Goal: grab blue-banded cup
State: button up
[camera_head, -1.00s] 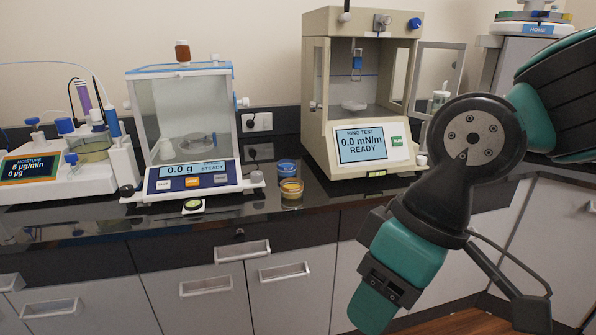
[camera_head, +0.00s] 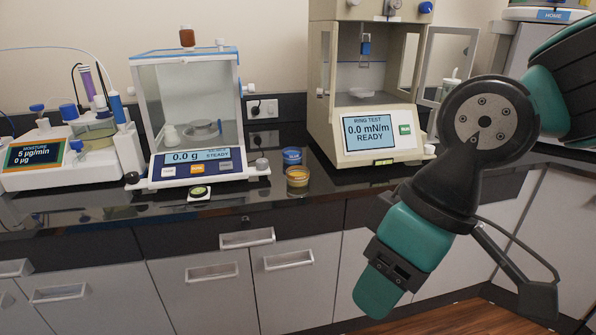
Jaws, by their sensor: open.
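The blue-banded cup (camera_head: 292,156) is small and stands upright on the dark counter between the two instruments. My gripper (camera_head: 378,290) hangs at the lower right, in front of the cabinet fronts, pointing down and to the left. It is below the counter edge in the picture and well apart from both cups. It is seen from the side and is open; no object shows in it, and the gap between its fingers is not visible.
A glass-cased balance (camera_head: 195,166) stands left of the cups. A beige ring-test instrument (camera_head: 378,137) with an open glass door (camera_head: 447,68) stands to their right. A moisture instrument (camera_head: 40,157) is at far left. The counter in front of the cups (camera_head: 300,208) is clear.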

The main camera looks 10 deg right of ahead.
aim_at(292, 156)
jog(key=u, duration=0.85)
jog(key=i, duration=1.5)
jog(key=z, duration=0.9)
jog(key=i, duration=0.3)
